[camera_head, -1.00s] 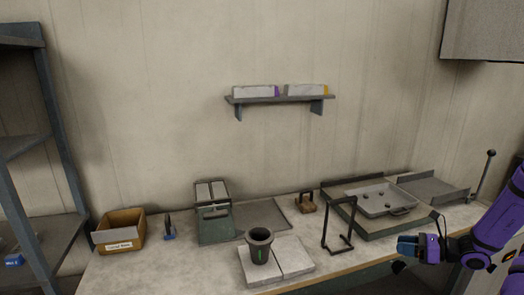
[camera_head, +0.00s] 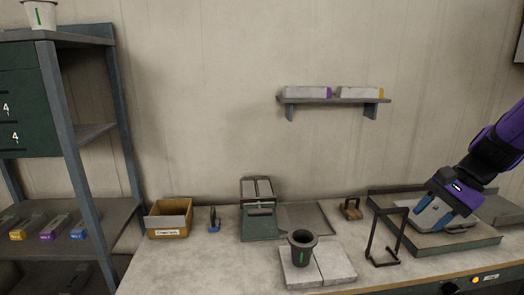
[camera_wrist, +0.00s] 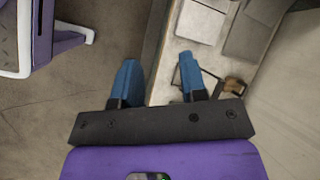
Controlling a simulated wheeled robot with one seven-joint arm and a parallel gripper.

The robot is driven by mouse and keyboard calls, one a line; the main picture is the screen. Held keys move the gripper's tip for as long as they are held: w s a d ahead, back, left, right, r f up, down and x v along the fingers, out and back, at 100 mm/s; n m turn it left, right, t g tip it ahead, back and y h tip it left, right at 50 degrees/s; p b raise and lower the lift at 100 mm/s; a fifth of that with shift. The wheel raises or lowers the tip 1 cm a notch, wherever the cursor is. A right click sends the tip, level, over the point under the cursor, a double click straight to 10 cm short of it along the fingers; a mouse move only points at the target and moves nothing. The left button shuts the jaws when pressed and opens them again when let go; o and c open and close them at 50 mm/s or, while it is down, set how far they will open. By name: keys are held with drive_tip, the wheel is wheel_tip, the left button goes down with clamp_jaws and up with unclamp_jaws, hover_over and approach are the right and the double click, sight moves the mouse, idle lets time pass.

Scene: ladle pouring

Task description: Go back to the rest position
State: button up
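My gripper (camera_head: 437,214) shows at the right of the head view, pointing down in front of the grey tray (camera_head: 455,242) on the bench and hiding part of it. In the wrist view my gripper (camera_wrist: 158,72) has its two blue fingers well apart, with nothing between them. The dark cup (camera_head: 302,250) with a green stripe stands upright on the pale slabs (camera_head: 336,262), far to the left of my gripper. The black wire stand (camera_head: 386,238) is just left of my gripper, and a gap shows between them.
A metal shelf rack (camera_head: 84,160) stands at the left, with a white bucket (camera_head: 39,14) on top. A cardboard box (camera_head: 168,220), a green press (camera_head: 260,222) and a brown block (camera_head: 351,209) stand along the bench. A wall shelf (camera_head: 335,100) holds two boxes.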

drive_tip(key=s+a+r+n+t+h, duration=0.2)
drive_tip(key=s+a+r+n+h, duration=0.1)
drive_tip(key=s+r+n, duration=0.2)
drive_tip(key=s+a+r+n+t+h, duration=0.2)
drive_tip(key=s+r+n, duration=0.4)
drive_tip(key=s, duration=0.4)
drive_tip(key=shift+s+a+r+h, duration=0.2)
drive_tip(key=shift+a+r+h, duration=0.25)
drive_tip(key=shift+a+h, duration=0.25)
